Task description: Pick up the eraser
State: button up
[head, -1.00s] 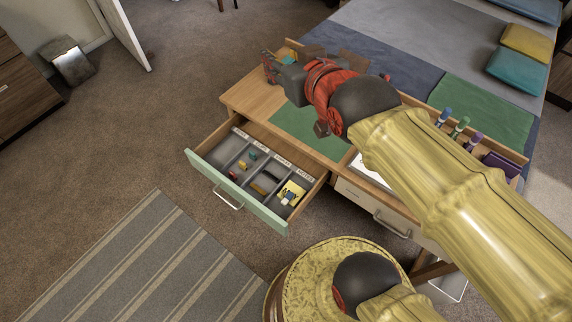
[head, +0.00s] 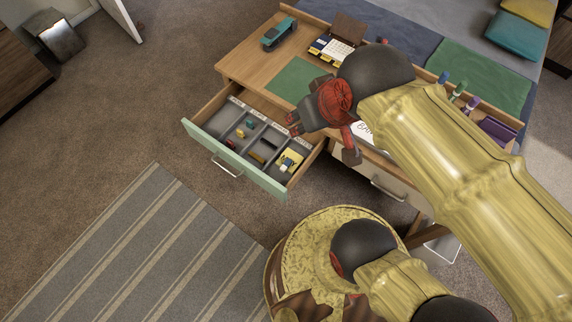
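The open drawer (head: 236,174) has a pale green front and grey dividers with labelled compartments. In its right compartment lies a yellow pad (head: 293,158) with a small white and blue block (head: 284,167) at its front; this may be the eraser, but it is too small to be sure. My gripper (head: 293,124) is above the back right part of the drawer, by the desk's front edge, pointing left. It appears apart from the drawer's contents. Its fingers are small and dark, and their opening is unclear.
Small coloured items (head: 240,133) and a dark and yellow item (head: 257,157) lie in other compartments. Carpet in front of the drawer is clear.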

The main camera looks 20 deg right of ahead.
aim_at(286, 163)
jog(key=j+z, duration=0.1)
jog(key=z, duration=0.35)
jog(key=j+z, duration=0.1)
jog(key=z, duration=0.35)
jog(key=j+z, duration=0.15)
jog(key=z, duration=0.25)
jog(key=j+z, duration=0.1)
jog(key=z, duration=0.35)
jog(key=j+z, duration=0.1)
jog(key=z, duration=0.35)
jog(key=j+z, duration=0.1)
jog(key=z, duration=0.35)
jog(key=k+j+z, duration=0.65)
jog(key=k, duration=0.2)
jog(key=k+z, duration=0.35)
jog(key=k+j, duration=0.1)
jog(key=k, duration=0.45)
